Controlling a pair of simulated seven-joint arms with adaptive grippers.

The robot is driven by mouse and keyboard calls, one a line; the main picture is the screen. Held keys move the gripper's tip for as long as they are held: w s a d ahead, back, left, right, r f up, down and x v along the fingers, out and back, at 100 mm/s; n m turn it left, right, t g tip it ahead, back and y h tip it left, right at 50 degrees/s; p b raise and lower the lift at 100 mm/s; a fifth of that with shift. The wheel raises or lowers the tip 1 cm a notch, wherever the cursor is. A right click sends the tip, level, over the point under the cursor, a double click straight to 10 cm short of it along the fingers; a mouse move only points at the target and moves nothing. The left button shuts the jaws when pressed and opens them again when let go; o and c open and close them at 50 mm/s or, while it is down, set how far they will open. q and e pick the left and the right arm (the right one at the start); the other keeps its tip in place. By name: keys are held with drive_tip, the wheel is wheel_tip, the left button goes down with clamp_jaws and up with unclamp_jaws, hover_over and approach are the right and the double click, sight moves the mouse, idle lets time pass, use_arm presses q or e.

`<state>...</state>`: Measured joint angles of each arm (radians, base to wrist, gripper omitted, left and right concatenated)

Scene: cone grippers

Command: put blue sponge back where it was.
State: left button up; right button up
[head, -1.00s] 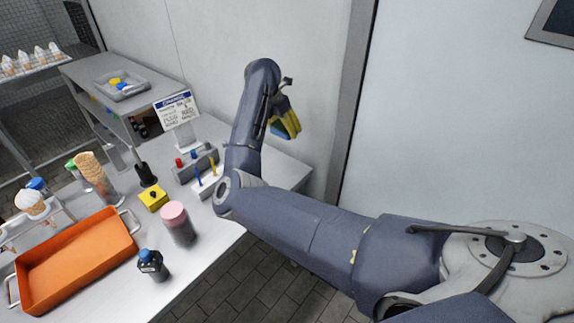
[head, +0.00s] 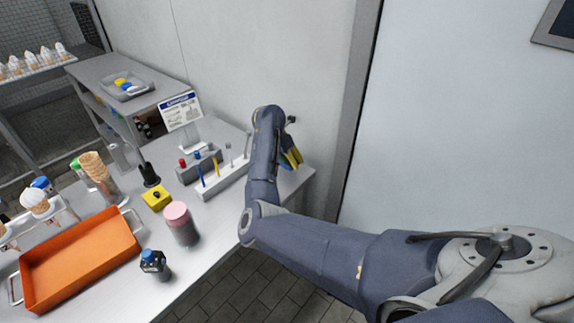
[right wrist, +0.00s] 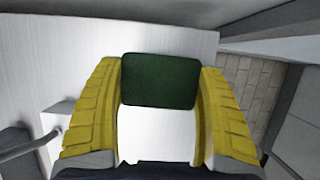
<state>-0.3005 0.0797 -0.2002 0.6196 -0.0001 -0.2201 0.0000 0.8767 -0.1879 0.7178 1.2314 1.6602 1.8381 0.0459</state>
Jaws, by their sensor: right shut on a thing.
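My right gripper (head: 291,160) has yellow fingers and is at the far right end of the white table, partly hidden behind my forearm. It is shut on the sponge (right wrist: 160,80), a rounded block that shows a dark green face between the two fingers in the right wrist view. In the head view a sliver of blue shows between the fingers. The right wrist view shows white table surface below the sponge. The gap between sponge and table cannot be judged. My left gripper is out of view.
A white rack (head: 222,180) with upright tools stands left of my forearm. Near it are a grey holder (head: 186,174), a sign (head: 181,111), a pink-lidded jar (head: 181,225), a yellow block (head: 157,198) and an orange tray (head: 80,262). The wall is close behind the gripper.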

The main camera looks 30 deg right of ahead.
sight(287, 165)
drive_tip(key=shift+f, duration=1.65)
drive_tip(key=shift+f, duration=0.1)
drive_tip(key=o, duration=1.1)
drive_tip(key=shift+c, duration=0.2)
drive_tip(key=v, duration=1.2)
